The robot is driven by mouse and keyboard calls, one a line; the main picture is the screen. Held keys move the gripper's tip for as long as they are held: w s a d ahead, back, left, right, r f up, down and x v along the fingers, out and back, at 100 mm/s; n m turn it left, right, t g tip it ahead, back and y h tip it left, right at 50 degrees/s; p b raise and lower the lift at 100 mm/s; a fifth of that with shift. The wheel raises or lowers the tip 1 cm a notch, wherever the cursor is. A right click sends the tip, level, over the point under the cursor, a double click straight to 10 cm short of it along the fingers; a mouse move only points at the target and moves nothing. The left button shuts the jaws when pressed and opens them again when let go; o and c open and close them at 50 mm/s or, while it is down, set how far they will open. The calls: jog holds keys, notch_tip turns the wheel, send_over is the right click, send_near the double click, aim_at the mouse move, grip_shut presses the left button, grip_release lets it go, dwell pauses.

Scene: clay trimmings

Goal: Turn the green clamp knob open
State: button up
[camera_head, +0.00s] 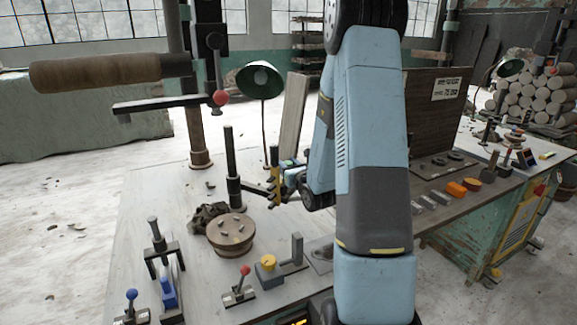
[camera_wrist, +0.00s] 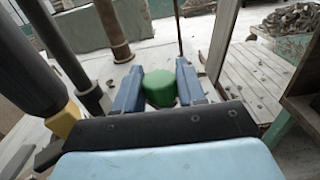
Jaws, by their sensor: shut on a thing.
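The green clamp knob (camera_wrist: 159,89) sits between the two blue fingers of my gripper (camera_wrist: 158,72) in the wrist view. My gripper is shut on it, with one finger on each side. In the head view my gripper (camera_head: 286,172) is at the middle of the workbench, beside a yellow and dark upright post (camera_head: 274,186). My arm hides much of this area there, and I cannot make out the knob clearly. The wrist view does not show which way the knob is turned.
A dark post (camera_head: 232,165) stands left of my gripper, with a round wooden disc (camera_head: 231,236) in front. A green lamp (camera_head: 260,80) and a leaning board (camera_head: 294,108) are behind.

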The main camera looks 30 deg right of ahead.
dwell(0.3)
jog(key=o, duration=0.9)
jog(key=shift+o, duration=0.2)
jog(key=shift+s, duration=0.1)
